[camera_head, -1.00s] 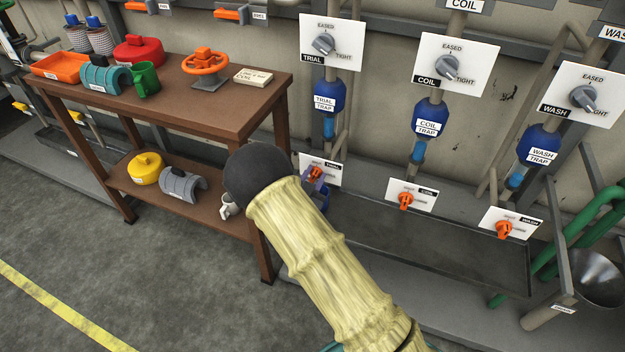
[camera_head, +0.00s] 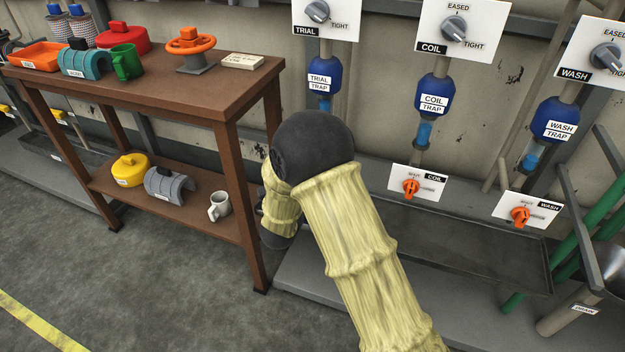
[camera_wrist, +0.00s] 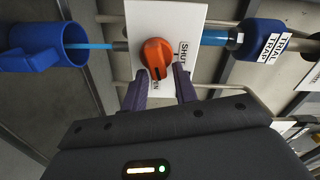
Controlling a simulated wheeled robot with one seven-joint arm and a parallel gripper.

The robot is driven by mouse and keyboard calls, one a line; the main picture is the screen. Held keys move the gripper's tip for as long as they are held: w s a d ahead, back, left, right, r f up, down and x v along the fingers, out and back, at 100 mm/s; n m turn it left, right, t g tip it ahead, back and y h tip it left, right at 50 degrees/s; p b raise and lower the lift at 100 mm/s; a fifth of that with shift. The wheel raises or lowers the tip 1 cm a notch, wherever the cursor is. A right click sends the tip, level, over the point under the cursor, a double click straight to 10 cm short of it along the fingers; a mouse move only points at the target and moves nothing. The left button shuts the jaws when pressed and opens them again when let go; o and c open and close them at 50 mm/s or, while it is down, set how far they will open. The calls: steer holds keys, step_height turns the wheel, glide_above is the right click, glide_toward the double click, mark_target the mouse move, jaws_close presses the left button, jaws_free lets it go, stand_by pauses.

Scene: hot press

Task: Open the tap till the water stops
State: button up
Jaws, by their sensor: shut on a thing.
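The orange tap handle (camera_wrist: 157,56) sits on a white card in the wrist view, with SHUT lettering to its right and partly hidden lettering below. My gripper (camera_wrist: 162,85) is shut on the handle's lower end, one purple finger on each side. A thin light blue water stream (camera_wrist: 92,46) runs from the pipe left of the card into a blue mug (camera_wrist: 38,48). The blue trial trap (camera_wrist: 262,42) is at the right, joined by a blue tube; it also shows in the head view (camera_head: 323,76). My arm hides the tap and gripper in the head view.
The coil tap (camera_head: 410,187) and wash tap (camera_head: 520,216) are to the right, above a dark trough (camera_head: 465,245). The trial dial (camera_head: 317,12) is above its trap. A brown table (camera_head: 226,108) with parts and a white mug (camera_head: 219,206) stands left, close to my arm.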

steer(key=m+b, duration=0.1)
steer(key=b, duration=0.1)
steer(key=m+b, duration=0.1)
steer(key=m, duration=0.1)
steer(key=shift+f+b, duration=0.35)
steer(key=shift+a, duration=0.1)
steer(key=o, duration=0.7)
steer(key=p+v, duration=0.3)
steer(key=v, duration=1.4)
steer(key=shift+s, duration=0.2)
steer(key=shift+r, duration=0.1)
